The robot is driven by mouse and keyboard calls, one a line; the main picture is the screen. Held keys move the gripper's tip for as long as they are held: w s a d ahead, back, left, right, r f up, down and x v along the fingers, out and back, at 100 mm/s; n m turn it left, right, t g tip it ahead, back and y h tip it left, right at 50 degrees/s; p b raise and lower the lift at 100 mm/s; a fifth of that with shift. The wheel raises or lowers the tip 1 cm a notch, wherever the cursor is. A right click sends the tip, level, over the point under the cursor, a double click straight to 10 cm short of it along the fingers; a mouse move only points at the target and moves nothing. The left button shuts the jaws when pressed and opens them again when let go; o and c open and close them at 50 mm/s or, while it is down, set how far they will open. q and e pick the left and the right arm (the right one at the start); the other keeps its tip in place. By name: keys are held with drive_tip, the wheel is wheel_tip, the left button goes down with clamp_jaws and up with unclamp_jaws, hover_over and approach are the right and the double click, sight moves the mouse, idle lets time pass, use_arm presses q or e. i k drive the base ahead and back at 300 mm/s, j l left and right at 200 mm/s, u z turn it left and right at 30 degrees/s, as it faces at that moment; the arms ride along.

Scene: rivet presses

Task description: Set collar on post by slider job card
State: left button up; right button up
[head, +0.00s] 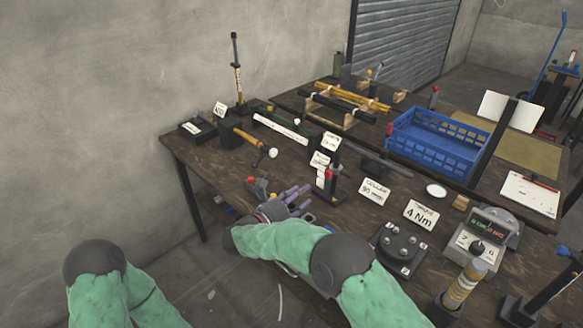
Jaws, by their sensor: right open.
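A dark upright post (332,176) on a flat black base stands near the table's middle, with a red part and small white cards on it. A tall thin post (237,75) with a yellowish section stands at the back left, beside a small white card (220,108). A white card (375,190) with handwriting, seemingly with a 90 on it, stands right of the dark post. Another card (420,214) reads 4 Nm. My right gripper (298,198) is open, low over the front edge, just left of the dark post's base. I cannot single out a loose collar. My left gripper is out of view.
A blue crate (437,148) stands at the back right. A press-like device (397,247) and a box with a display (482,240) stand at the front right. A hammer-like tool (256,143) and several dark items lie left. Bare tabletop shows at the left front.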

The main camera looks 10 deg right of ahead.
sight(338, 171)
drive_tip(key=k+j, duration=0.2)
drive_tip(key=j, duration=0.2)
drive_tip(key=k+j, duration=0.2)
drive_tip(key=j, duration=0.2)
drive_tip(key=k+j, duration=0.2)
drive_tip(key=j, duration=0.2)
